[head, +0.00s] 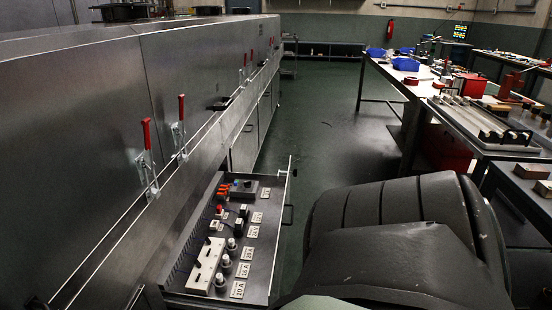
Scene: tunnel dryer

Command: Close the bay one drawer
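An open drawer (275,248) sticks out to the right from the lower side of the long metal dryer (80,130) in the head view. Its front panel faces right and bears a dark handle (289,214). Inside are a white block, several round fuse-like parts, switches, wires and labels reading values such as 10 A and 20 A. The drawer's near end runs toward the bottom of the picture. Neither of my grippers shows, and nothing is seen touching the handle. I cannot read a bay number on the drawer.
Red-handled clamps (148,135) line the dryer's side above the drawer. Green floor (315,150) is free between dryer and benches. A white-topped bench (390,72) with blue bins stands at right. A large dark rounded form, close to the camera, covers the lower right.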

